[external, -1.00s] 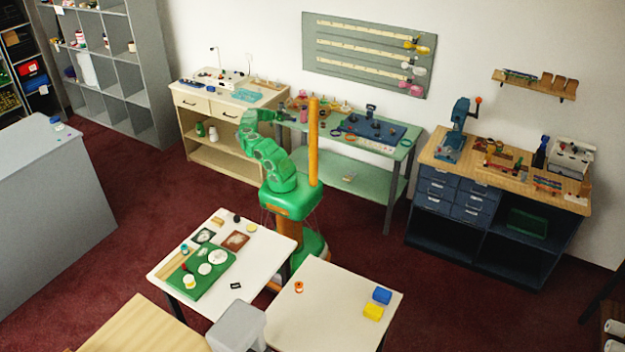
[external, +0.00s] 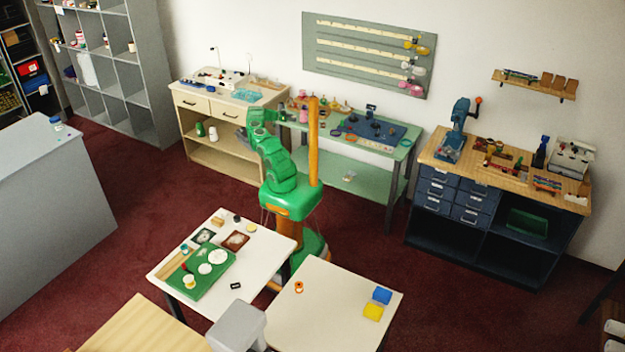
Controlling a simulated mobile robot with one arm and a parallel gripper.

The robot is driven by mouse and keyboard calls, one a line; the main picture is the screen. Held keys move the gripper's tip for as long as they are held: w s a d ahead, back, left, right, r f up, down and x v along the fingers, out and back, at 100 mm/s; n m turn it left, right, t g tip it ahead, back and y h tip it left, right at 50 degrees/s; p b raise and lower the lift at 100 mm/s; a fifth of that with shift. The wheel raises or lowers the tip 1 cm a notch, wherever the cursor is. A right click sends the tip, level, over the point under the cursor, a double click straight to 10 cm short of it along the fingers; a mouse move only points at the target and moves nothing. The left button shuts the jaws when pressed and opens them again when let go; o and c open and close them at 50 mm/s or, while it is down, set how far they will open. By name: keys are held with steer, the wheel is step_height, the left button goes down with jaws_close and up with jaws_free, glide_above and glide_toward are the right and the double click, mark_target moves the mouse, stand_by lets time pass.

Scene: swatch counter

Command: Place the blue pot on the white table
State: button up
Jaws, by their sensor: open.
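My gripper (external: 243,133) is small and dark at the end of my green arm, in front of the wooden drawer cabinet. It is open, and I see nothing held in it. There are two white tables: the left one (external: 265,262) bears a green mat and several small items, and the right one (external: 325,315) bears a few. A small pot with blue on it (external: 185,248) stands at the left table's left side. Another small blue-and-white pot (external: 57,125) stands on the grey counter. I cannot tell which is the blue pot.
A pale green workbench (external: 405,150) with small pots and a blue mat stands behind my arm. The wooden drawer cabinet (external: 205,101) is to its left. A blue block (external: 382,295), a yellow block (external: 373,312) and an orange spool (external: 298,287) leave the right table's middle clear.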

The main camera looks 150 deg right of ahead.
steer(key=shift+x, duration=1.3)
steer(key=shift+c, duration=0.2)
steer(key=c, duration=0.8)
